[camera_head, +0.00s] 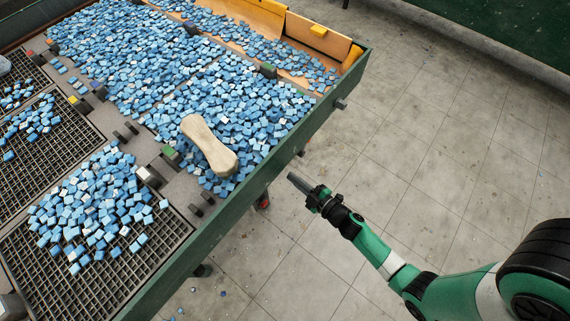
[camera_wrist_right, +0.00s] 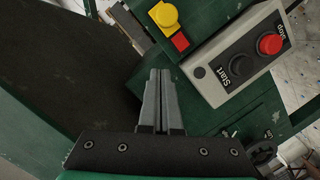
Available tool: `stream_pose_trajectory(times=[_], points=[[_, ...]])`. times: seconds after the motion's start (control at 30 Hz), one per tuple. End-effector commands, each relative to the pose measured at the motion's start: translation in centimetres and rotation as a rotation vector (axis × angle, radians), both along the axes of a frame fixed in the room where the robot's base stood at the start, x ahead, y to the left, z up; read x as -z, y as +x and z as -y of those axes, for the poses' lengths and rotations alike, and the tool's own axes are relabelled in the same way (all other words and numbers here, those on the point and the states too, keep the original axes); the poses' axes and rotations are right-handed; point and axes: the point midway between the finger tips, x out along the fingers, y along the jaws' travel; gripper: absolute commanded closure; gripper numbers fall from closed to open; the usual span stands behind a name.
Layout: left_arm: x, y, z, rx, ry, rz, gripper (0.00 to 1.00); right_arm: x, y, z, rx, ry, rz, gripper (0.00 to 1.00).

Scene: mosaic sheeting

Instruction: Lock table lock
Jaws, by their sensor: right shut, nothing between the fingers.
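My right gripper (camera_head: 293,179) is shut and empty beside the green side of the mosaic table (camera_head: 245,190), apart from it as far as I can tell. In the right wrist view its closed grey fingers (camera_wrist_right: 160,78) point toward a green panel. Above them there, a yellow knob (camera_wrist_right: 163,15) sits beside a small red block (camera_wrist_right: 180,42). I cannot tell for certain which part is the table lock. A small red part (camera_head: 263,200) shows under the table edge in the head view. My left gripper is not in view.
A grey control box (camera_wrist_right: 235,58) with a black Start button and a red Stop button is right of the fingers. A black rotary part (camera_wrist_right: 262,152) is lower right.

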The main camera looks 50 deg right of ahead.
Motion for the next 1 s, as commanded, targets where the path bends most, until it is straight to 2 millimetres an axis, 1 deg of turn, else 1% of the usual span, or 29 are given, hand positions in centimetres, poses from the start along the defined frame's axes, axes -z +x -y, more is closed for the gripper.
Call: stream_pose_trajectory(times=[0.03,0.1,0.2,0.3,0.9,0.97,1.0], points=[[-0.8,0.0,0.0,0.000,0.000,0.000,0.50,-0.5,-1.1,-0.1,0.002,0.001,-0.003,1.00],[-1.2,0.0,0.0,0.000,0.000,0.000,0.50,-0.7,-2.3,-0.3,0.002,0.002,-0.002,1.00],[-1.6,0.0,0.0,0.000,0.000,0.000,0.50,-0.8,-3.5,-0.5,0.002,0.000,-0.001,1.00],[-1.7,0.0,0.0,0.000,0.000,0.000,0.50,-0.8,-4.1,-0.6,0.001,0.000,0.001,1.00],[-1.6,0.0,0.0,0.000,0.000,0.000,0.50,-0.7,-4.2,-0.6,0.000,0.000,0.001,1.00],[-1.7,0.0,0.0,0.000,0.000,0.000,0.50,-1.1,-4.0,-0.5,0.005,0.008,0.011,1.00],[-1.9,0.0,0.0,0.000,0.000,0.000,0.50,-1.6,-3.8,-0.1,0.015,0.022,0.027,1.00]])
